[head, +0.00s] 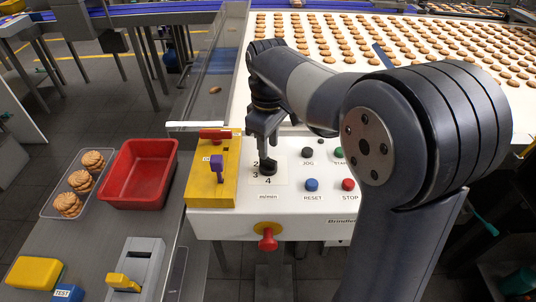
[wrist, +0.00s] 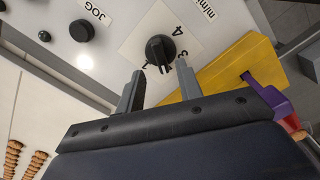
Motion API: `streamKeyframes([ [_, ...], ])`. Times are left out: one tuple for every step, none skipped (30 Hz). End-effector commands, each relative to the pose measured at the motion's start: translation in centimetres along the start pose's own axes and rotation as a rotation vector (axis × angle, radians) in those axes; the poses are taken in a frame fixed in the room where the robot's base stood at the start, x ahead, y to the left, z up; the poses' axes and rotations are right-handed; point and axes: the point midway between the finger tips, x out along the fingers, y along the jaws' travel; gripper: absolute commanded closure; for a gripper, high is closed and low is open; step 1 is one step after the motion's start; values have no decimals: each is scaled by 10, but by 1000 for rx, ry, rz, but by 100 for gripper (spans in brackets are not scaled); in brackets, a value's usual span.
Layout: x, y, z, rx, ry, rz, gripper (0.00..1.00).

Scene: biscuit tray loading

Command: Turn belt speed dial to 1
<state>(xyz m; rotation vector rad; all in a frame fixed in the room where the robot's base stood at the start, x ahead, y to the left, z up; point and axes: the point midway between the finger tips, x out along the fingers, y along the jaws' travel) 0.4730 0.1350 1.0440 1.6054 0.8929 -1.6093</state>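The belt speed dial (wrist: 160,49) is a black knob with a raised grip bar on a white square plate (wrist: 140,38) of the control panel. In the head view the dial (head: 271,167) shows just under my gripper, with the numbers 2, 3 and 4 around it. The number 1 is not clearly seen, and I cannot tell which number the dial points at. My gripper (wrist: 159,67) is open, its two fingers apart on either side of the knob's near end. I cannot tell whether they touch it. My gripper (head: 263,145) points down in the head view.
Black JOG (head: 308,152), blue RESET (head: 311,184) and red STOP (head: 348,184) buttons sit right of the dial. A yellow block (head: 207,190) with a purple lever (head: 217,166) is close on the left. A red emergency knob (head: 267,240) sticks out below.

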Motion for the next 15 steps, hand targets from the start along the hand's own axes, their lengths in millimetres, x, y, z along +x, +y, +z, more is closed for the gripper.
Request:
streamKeyframes([
  [10, 0, 0, 0, -2, -2, 65],
  [14, -1, 1, 0, -2, -2, 65],
  [20, -1, 1, 0, -2, -2, 65],
  [24, 0, 0, 0, -2, -2, 65],
  [28, 0, 0, 0, -1, -1, 65],
  [32, 0, 0, 0, -1, -1, 65],
  [35, 0, 0, 0, -2, -1, 65],
  [37, 0, 0, 0, -1, -1, 65],
  [39, 0, 0, 0, 0, 0, 65],
  [40, 0, 0, 0, 1, 0, 65],
  [41, 0, 0, 0, 1, 1, 65],
  [42, 0, 0, 0, 1, 1, 65],
  [42, 0, 0, 0, 1, 1, 65],
  [42, 0, 0, 0, 1, 1, 65],
  [42, 0, 0, 0, 1, 1, 65],
])
